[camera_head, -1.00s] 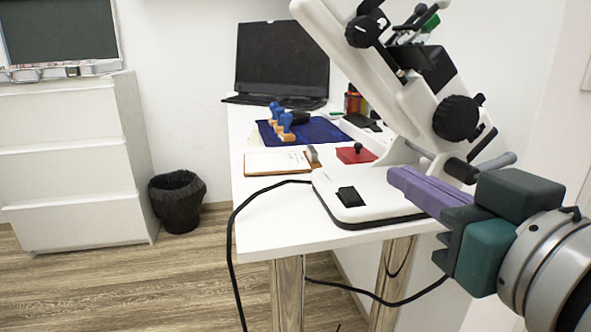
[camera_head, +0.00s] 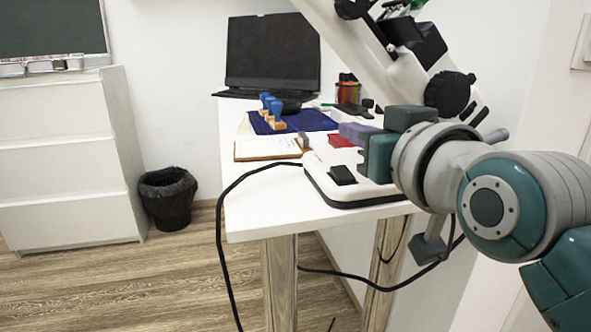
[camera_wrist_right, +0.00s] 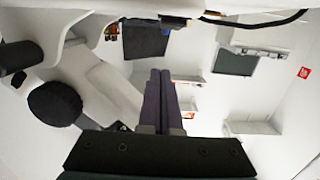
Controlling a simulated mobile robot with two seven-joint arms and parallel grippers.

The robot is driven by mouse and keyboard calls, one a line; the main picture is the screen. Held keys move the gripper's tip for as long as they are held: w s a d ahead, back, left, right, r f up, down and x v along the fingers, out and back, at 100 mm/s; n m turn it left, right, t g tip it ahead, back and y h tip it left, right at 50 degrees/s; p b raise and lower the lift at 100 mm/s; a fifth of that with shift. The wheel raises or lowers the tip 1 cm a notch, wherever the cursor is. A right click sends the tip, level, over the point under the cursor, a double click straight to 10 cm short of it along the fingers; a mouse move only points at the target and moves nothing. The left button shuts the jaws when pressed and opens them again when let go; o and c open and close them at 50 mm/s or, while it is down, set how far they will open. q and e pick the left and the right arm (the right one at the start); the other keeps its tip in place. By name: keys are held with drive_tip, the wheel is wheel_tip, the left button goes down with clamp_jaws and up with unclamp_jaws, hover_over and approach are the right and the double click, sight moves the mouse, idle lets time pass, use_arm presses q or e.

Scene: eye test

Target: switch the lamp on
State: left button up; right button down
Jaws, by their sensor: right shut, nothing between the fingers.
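The white lamp (camera_head: 365,191) stands on the desk, with black knobs on its slanted arm; its top is cut off by the frame edge. A black switch (camera_head: 342,174) sits on the front of its base; I cannot tell which way it is set. My right gripper (camera_head: 350,131) has purple fingers and reaches in from the right over the base, beyond the switch in the picture and apart from it. The right wrist view shows the fingers (camera_wrist_right: 160,75) shut together with nothing between them, and part of the lamp (camera_wrist_right: 115,85) at left. My left gripper is not in view.
On the desk (camera_head: 265,215) are a notebook (camera_head: 262,149), a blue mat (camera_head: 310,122) with stamps, a red pad (camera_head: 341,140) and a laptop (camera_head: 272,55). A black cable (camera_head: 221,225) hangs over the front edge. A bin (camera_head: 167,198) and white drawers (camera_head: 65,165) stand left.

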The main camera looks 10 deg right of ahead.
sight(351, 176)
drive_tip(key=f, duration=0.1)
drive_tip(key=f+b, duration=0.2)
drive_tip(key=f, duration=0.1)
drive_tip(key=shift+w, duration=0.3)
